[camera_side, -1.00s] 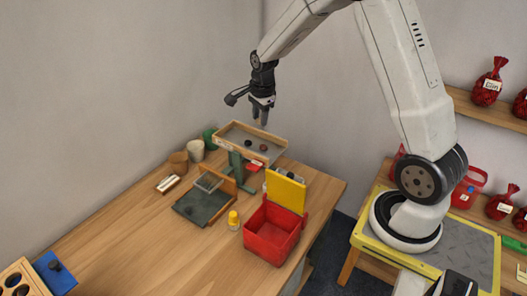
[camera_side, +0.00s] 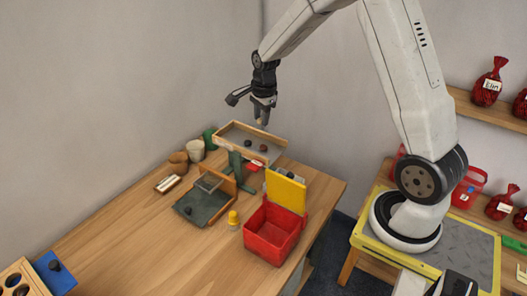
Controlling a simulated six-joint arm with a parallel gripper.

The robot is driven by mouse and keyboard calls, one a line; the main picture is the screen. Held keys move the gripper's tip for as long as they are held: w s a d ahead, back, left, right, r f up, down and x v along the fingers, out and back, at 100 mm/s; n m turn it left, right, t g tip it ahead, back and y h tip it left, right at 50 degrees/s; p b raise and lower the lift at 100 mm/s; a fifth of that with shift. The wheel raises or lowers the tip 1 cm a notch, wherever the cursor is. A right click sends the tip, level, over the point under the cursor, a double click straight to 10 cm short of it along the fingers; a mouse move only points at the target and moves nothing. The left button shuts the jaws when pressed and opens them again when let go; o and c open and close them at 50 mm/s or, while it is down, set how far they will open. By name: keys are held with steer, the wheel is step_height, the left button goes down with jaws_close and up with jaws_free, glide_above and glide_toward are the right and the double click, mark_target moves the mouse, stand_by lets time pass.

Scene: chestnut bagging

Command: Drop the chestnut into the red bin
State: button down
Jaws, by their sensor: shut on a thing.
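My gripper (camera_side: 262,120) is above the raised wooden-rimmed tray (camera_side: 280,145), pointing down. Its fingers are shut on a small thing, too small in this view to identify. Two dark chestnuts (camera_side: 248,143) lie apart on the tray, below my gripper. A small dark round thing (camera_side: 188,211), perhaps a chestnut, rests on the dark green board (camera_side: 207,212). The red bin (camera_side: 271,240) stands on the table's front right, below and to the right of my gripper. Its yellow lid (camera_side: 286,192) stands up at the back, so the bin is open.
A blue pad (camera_side: 55,272) and wooden holder are at the front left. The table's middle left is clear.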

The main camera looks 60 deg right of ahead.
stand_by(0.3)
step_height(320, 180, up, 5)
steer(key=shift+r, duration=0.2)
steer(key=s+a, duration=1.6)
step_height(320, 180, down, 9)
steer(key=shift+w+f, duration=0.2)
steer(key=shift+w, duration=0.1)
steer(key=shift+f, duration=0.15)
stand_by(0.4)
steer(key=shift+f, duration=2.85)
